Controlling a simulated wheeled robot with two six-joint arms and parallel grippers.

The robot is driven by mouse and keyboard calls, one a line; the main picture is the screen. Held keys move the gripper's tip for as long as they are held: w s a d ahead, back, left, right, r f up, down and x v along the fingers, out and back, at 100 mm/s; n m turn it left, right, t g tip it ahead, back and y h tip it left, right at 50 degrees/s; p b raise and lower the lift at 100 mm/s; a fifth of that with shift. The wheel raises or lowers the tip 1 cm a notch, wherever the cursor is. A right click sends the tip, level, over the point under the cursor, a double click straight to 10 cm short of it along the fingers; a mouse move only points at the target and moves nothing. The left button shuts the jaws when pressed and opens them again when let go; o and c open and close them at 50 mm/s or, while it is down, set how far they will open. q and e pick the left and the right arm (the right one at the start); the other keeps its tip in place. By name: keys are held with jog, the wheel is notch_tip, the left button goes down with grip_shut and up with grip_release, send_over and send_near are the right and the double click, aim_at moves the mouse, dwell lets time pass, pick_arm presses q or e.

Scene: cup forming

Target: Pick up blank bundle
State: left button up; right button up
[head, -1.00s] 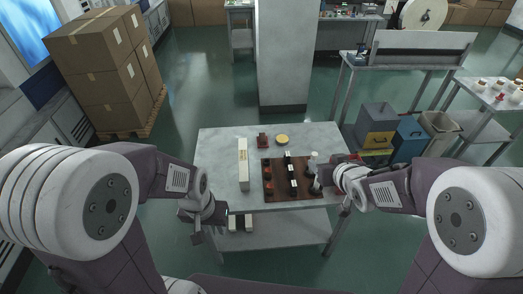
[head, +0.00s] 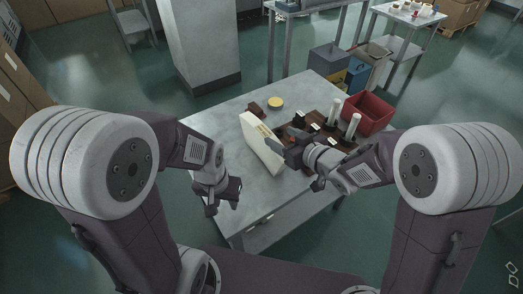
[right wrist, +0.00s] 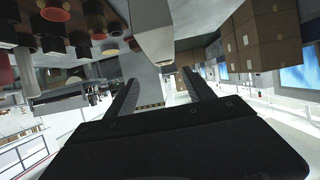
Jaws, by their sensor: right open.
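A long cream block (head: 260,146), which looks like the blank bundle, stands on the grey table (head: 225,137). My right gripper (head: 284,147) is at its right side, close to its near end, and hides part of the dark tray behind. In the right wrist view the block (right wrist: 152,28) comes down from the top edge, in line with the gap between the two spread, empty fingers (right wrist: 160,92). I cannot tell whether they touch it. My left gripper (head: 224,196) hangs empty near the table's left front edge; its opening is unclear.
A dark brown tray (head: 312,116) with black pieces and white cylinders (head: 352,127) lies right of the block. A red bin (head: 368,113) is at the table's right. A yellow disc (head: 276,103) and small brown block (head: 254,109) lie behind. The table's left is clear.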

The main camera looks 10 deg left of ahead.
aim_at(265, 132)
pick_arm(q)
jog(key=shift+d+f, duration=0.3)
jog(key=shift+f, duration=0.1)
pick_arm(e)
jog(key=shift+d+f, duration=0.2)
jog(key=shift+f, duration=0.3)
pick_arm(q)
jog(key=shift+a+f+b, duration=0.2)
jog(key=shift+a+b, duration=0.1)
jog(key=shift+a, duration=0.05)
pick_arm(e)
jog(key=a, duration=0.1)
jog(key=w+a, duration=0.1)
jog(key=a+f, duration=0.1)
jog(key=shift+w, duration=0.25)
pick_arm(q)
jog(key=shift+d, duration=0.15)
pick_arm(e)
jog(key=shift+w+a+f, duration=0.1)
jog(key=shift+w+f, duration=0.15)
jog(key=shift+w, duration=0.2)
pick_arm(q)
jog(key=shift+f+b, duration=0.3)
pick_arm(e)
jog(key=x, duration=0.5)
jog(key=shift+s+a, duration=0.15)
jog(key=shift+a, duration=0.2)
jog(key=shift+r, duration=0.1)
jog(key=shift+d, duration=0.1)
grip_shut()
